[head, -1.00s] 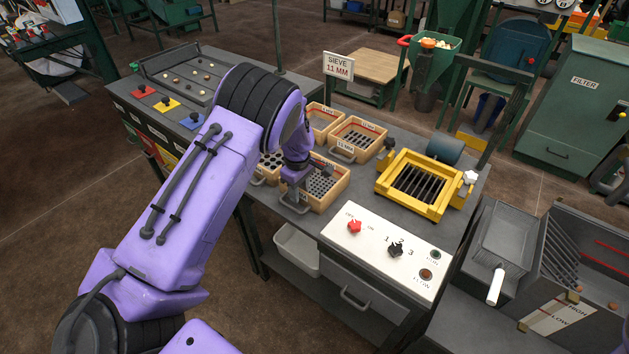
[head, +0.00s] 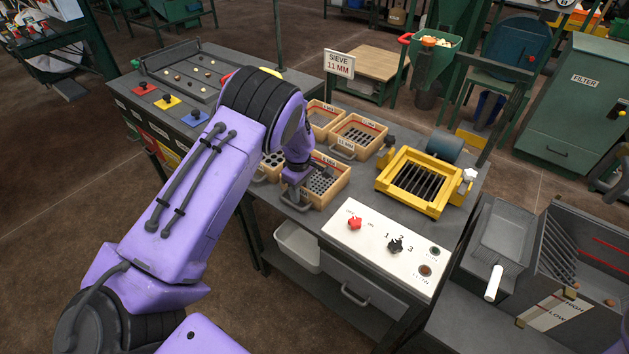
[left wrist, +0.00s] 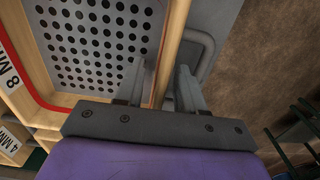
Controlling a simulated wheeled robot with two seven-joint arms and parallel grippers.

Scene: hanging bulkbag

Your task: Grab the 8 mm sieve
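The 8 mm sieve (head: 339,184), a wooden-framed tray with a grey plate of round holes, sits on the grey bench in the head view. In the left wrist view its perforated plate (left wrist: 95,45) fills the upper left, with an 8 MM label on the far wall. My left gripper (left wrist: 160,85) is low at the sieve's near wall, beside its grey handle (left wrist: 205,50). The fingers stand on either side of the wooden wall, with a gap still showing, so it looks open. In the head view my wrist hides part of the sieve. My right gripper is not in view.
Other wooden sieves (head: 357,136) stand close behind and to the left. A yellow frame machine (head: 402,205) and a white control panel (head: 372,258) with knobs lie to the right. A sign (head: 339,65) reads SIEVE 11 MM.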

